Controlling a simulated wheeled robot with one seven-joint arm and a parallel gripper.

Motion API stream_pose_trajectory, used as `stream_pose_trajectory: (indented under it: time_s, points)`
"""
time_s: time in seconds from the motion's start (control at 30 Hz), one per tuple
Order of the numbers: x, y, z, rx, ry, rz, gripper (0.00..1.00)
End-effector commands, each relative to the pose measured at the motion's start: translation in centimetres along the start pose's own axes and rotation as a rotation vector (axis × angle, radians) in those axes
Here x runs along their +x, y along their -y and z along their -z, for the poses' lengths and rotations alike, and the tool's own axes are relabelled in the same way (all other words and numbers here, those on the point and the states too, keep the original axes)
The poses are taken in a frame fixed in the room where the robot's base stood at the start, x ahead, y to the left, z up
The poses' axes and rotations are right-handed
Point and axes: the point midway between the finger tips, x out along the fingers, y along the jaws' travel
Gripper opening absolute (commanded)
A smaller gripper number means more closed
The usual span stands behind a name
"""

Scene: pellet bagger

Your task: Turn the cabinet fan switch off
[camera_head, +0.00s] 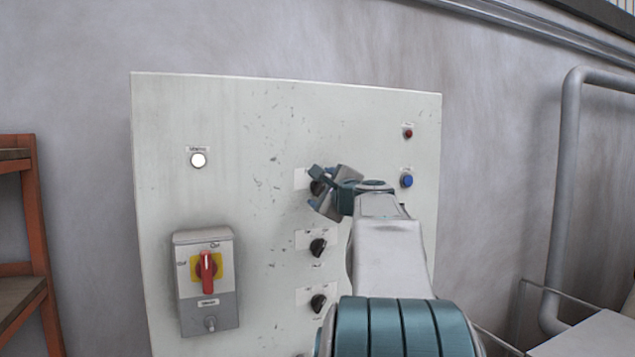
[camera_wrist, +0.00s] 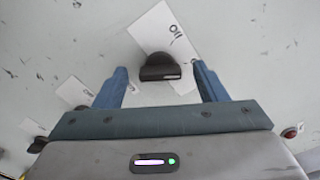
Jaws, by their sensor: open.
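A pale control cabinet (camera_head: 250,130) fills the middle of the head view. It carries a column of black rotary switches: a top switch (camera_head: 316,188) partly hidden by my gripper, a middle switch (camera_head: 318,247) and a lower switch (camera_head: 318,303). Their labels are too small to read, so I cannot tell which is the fan switch. My gripper (camera_head: 322,188) is at the top switch. In the wrist view, my gripper (camera_wrist: 160,68) is open, with one blue finger on each side of a black switch knob (camera_wrist: 160,68). No contact with the knob shows.
A grey isolator box (camera_head: 206,310) with a red handle (camera_head: 207,272) sits at lower left. A white lamp (camera_head: 198,160), a red lamp (camera_head: 408,133) and a blue button (camera_head: 407,181) are on the panel. An orange shelf (camera_head: 35,220) stands left, a grey pipe (camera_head: 567,200) right.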

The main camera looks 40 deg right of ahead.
Motion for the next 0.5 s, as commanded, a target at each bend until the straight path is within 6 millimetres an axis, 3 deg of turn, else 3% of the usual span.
stream_pose_trajectory:
  time_s: [0.4, 0.5]
  points:
    - [0.89, -0.04, -0.04, -0.002, 0.001, 0.0, 0.65]
    - [0.88, -0.04, -0.04, -0.002, 0.001, 0.0, 0.4]
